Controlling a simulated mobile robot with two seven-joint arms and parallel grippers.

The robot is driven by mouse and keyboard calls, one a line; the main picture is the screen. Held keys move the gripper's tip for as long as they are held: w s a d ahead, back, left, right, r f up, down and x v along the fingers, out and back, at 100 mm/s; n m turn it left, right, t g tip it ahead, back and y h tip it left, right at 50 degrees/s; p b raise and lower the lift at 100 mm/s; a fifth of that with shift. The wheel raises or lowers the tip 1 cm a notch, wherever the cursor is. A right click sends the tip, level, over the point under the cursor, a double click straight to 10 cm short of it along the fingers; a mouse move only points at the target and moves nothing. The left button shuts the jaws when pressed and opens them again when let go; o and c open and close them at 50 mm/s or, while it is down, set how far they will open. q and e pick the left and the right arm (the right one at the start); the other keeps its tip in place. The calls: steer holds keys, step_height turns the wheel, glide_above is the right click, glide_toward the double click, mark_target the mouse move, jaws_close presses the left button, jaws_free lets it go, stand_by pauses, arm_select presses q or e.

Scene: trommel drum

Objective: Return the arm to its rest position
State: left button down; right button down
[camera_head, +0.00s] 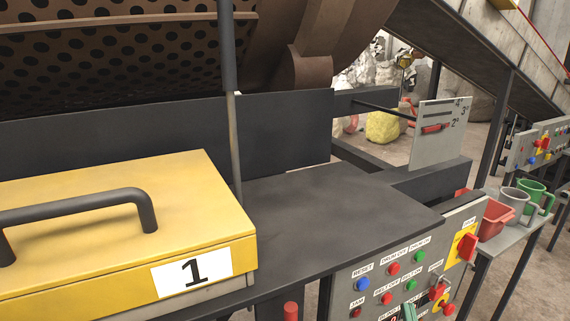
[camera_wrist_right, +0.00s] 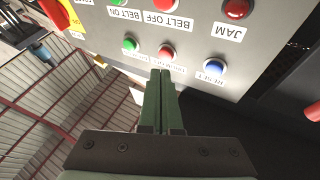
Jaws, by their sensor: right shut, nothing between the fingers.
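My right gripper (camera_wrist_right: 160,75) shows in the right wrist view with its two green fingers together and nothing between them. Its tips point at the grey control panel (camera_wrist_right: 110,18), near the red drum-off button (camera_wrist_right: 165,52); I cannot tell the exact gap. In the head view only a small green part of the right gripper (camera_head: 409,312) shows at the bottom edge, in front of the panel's lower part. The panel (camera_head: 345,270) carries a blue reset button (camera_head: 362,285) and several red and green buttons. My left gripper is not in view.
A yellow lid (camera_head: 120,215) marked 1 with a dark handle (camera_head: 80,207) lies at left. A dark shelf (camera_head: 330,205) is bare in the middle. The perforated drum (camera_head: 110,60) is behind.

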steer(key=s+a+f+n+g+y+p, duration=0.1)
steer(key=s+a+f+n+g+y, duration=0.2)
steer(key=f, duration=0.4)
steer(key=s+a+f+n+g+y, duration=0.2)
steer(key=s+a+f+g+y, duration=0.15)
steer(key=a+f, duration=0.25)
steer(key=s+f+g+h+p, duration=0.1)
steer(key=s+f+g, duration=0.5)
steer(key=s+f, duration=0.4)
steer(key=shift+s+a+f, duration=0.25)
steer(key=shift+s+a, duration=0.05)
steer(key=shift+a, duration=0.1)
steer(key=shift+g, duration=0.25)
